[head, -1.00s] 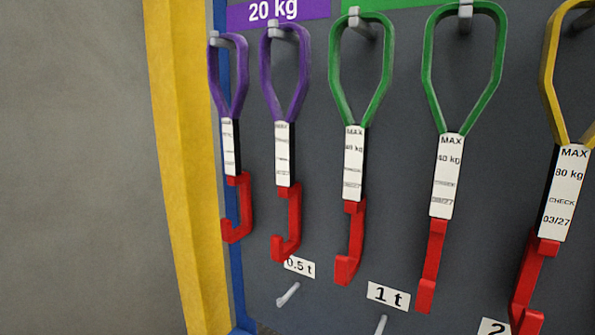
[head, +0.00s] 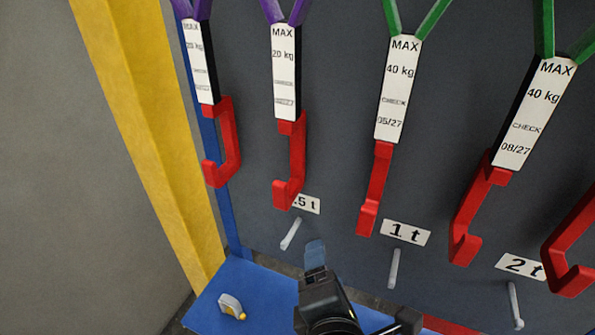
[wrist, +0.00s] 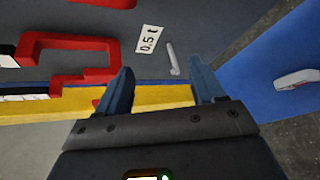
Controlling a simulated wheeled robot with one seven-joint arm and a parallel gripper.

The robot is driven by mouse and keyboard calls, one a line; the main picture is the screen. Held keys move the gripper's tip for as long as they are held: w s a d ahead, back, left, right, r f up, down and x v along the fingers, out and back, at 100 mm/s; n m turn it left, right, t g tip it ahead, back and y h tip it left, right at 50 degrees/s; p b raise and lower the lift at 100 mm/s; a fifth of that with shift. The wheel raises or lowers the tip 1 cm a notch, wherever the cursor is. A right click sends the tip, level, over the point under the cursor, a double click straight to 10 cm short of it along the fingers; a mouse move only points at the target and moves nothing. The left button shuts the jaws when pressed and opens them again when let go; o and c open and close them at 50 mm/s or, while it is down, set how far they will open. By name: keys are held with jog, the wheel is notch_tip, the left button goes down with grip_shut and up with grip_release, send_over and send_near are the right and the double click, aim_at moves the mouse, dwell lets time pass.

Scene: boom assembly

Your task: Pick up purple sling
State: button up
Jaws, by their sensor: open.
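Two purple slings hang on the grey board in the head view, a left one (head: 198,62) and a second one (head: 286,72). Each has a white "MAX 20 kg" label and a red hook at its lower end. Their upper loops are cut off by the frame's top. My gripper (head: 316,255) is low in front of the board, below and right of the purple slings and apart from them. In the wrist view my gripper (wrist: 160,85) is open with nothing between its blue fingers. A red hook (wrist: 70,55) shows left of the fingers there.
Green slings (head: 391,90) labelled 40 kg hang to the right. Pegs (head: 291,234) stick out under the load signs. A yellow post (head: 150,130) borders the board's left. A blue surface (head: 250,290) below carries a small white and yellow object (head: 232,306).

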jog(key=w+a+r+n+t+h, duration=0.1)
jog(key=w+a+r+n, duration=0.25)
jog(key=r, duration=0.35)
jog(key=w+a+r+n+t+h, duration=0.1)
jog(key=w+a+r+n+h, duration=0.1)
jog(key=w+r, duration=0.3)
jog(key=n+t+h, duration=0.1)
jog(key=n+h, duration=0.2)
jog(key=h, duration=0.1)
send_near(283, 53)
jog(key=x, duration=0.5)
jog(key=shift+w+f+p, duration=0.1)
jog(key=shift+f+p, duration=0.25)
jog(key=shift+p, duration=0.05)
jog(key=shift+w+d+r, duration=0.1)
jog(key=shift+w+r, duration=0.05)
jog(key=shift+r, duration=0.05)
jog(key=p+x, duration=0.1)
jog(key=x, duration=0.6)
jog(key=shift+w+r, duration=0.1)
jog(key=shift+w, duration=0.05)
grip_shut()
jog(key=shift+r, duration=0.1)
